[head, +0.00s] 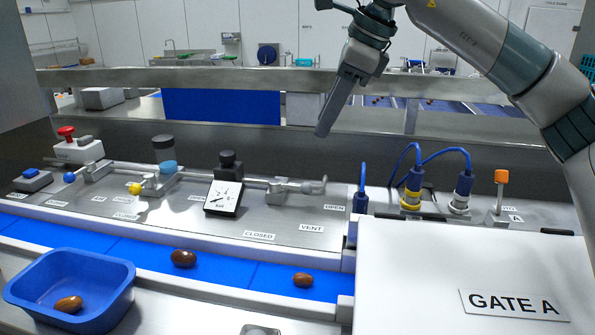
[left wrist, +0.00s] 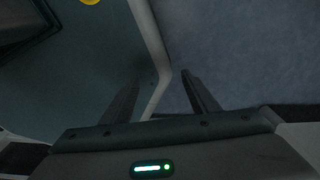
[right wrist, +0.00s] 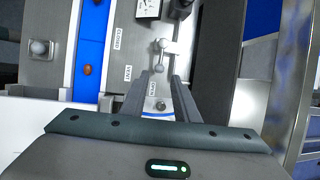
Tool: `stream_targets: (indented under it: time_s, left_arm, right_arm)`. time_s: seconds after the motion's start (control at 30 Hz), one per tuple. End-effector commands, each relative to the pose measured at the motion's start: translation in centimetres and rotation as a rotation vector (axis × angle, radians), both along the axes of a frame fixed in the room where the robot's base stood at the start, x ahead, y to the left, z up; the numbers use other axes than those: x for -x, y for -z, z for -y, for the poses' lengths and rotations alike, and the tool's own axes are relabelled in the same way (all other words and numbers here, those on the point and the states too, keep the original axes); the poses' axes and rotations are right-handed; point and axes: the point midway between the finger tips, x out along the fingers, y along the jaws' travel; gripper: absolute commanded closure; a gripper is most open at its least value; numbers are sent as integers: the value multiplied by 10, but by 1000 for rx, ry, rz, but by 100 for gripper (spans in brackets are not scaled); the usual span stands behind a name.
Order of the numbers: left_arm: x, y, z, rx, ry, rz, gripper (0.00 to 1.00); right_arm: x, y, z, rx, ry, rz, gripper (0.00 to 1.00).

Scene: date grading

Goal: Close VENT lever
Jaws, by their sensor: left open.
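The VENT lever (head: 300,186) is a metal handle on a block of the steel panel. Its free end points right, toward the OPEN label (head: 334,207); the VENT label (head: 311,227) and CLOSED label (head: 259,236) lie in front. In the right wrist view the lever (right wrist: 159,57) shows just beyond my fingertips. My right gripper (head: 322,132) hangs above and behind the lever, apart from it. Its fingers (right wrist: 161,76) are spread with nothing between them. My left gripper (left wrist: 161,73) is open and empty, outside the head view, over a dark surface.
A dial gauge (head: 223,196) stands left of the lever. Blue-cabled connectors (head: 412,187) and the white GATE A panel (head: 470,260) are at right. A blue belt (head: 225,272) carrying dates runs in front, with a blue tray (head: 105,315) at front left.

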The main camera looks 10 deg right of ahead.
Motion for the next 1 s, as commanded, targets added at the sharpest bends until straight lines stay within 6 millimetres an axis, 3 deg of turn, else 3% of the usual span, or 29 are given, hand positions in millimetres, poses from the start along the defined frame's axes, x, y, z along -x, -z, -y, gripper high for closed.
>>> stream_targets:
  time_s: [0.63, 1.0]
  left_arm:
    - [11, -2, -3, -4, 0, -13, 45]
    - [6, -18, -3, -2, 0, -7, 45]
  right_arm:
    - [-1, 2, 1, 8, 2, 4, 72]
    - [-14, 39, -11, 9, 2, 2, 72]
